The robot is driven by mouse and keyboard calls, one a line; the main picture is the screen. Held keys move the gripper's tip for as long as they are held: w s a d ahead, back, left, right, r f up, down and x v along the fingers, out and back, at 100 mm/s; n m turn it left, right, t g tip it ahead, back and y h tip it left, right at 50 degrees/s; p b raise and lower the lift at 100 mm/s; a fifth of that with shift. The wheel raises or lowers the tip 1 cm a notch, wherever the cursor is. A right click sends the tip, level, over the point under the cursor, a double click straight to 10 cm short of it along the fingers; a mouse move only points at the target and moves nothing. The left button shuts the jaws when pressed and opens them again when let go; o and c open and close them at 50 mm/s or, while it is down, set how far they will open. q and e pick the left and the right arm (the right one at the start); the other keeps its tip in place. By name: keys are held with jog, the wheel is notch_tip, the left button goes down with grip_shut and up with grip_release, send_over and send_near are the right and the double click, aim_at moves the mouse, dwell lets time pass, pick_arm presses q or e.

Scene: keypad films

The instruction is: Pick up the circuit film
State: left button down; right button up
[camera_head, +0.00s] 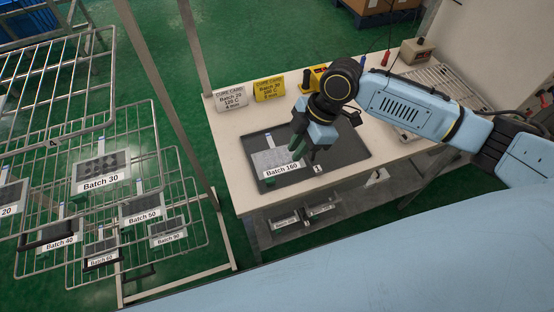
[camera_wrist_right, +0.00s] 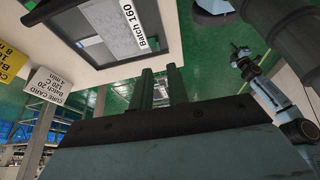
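The circuit film (camera_head: 270,160), grey with a white "Batch 160" label, lies in a black tray (camera_head: 345,152) on the bench. It also shows in the right wrist view (camera_wrist_right: 108,28), partly cut off by the top edge. My right gripper (camera_head: 306,151) points down over the tray, at the film's right side in the head view. Its two dark fingers (camera_wrist_right: 161,72) stand apart with nothing seen between them. Whether they touch the film I cannot tell. My left gripper is outside the head view; a small dark gripper (camera_wrist_right: 241,62) on a blue arm shows in the right wrist view, its fingers unclear.
Cure cards, white (camera_head: 231,96) and yellow (camera_head: 268,88), stand at the bench's back left. A wire rack (camera_head: 103,178) with several labelled films stands left. The bench's front left is clear.

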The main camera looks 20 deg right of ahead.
aim_at(278, 182)
jog(key=x, duration=1.3)
jog(key=shift+w+d+f, duration=0.1)
jog(key=shift+w, duration=0.15)
jog(key=shift+c, duration=0.5)
grip_shut()
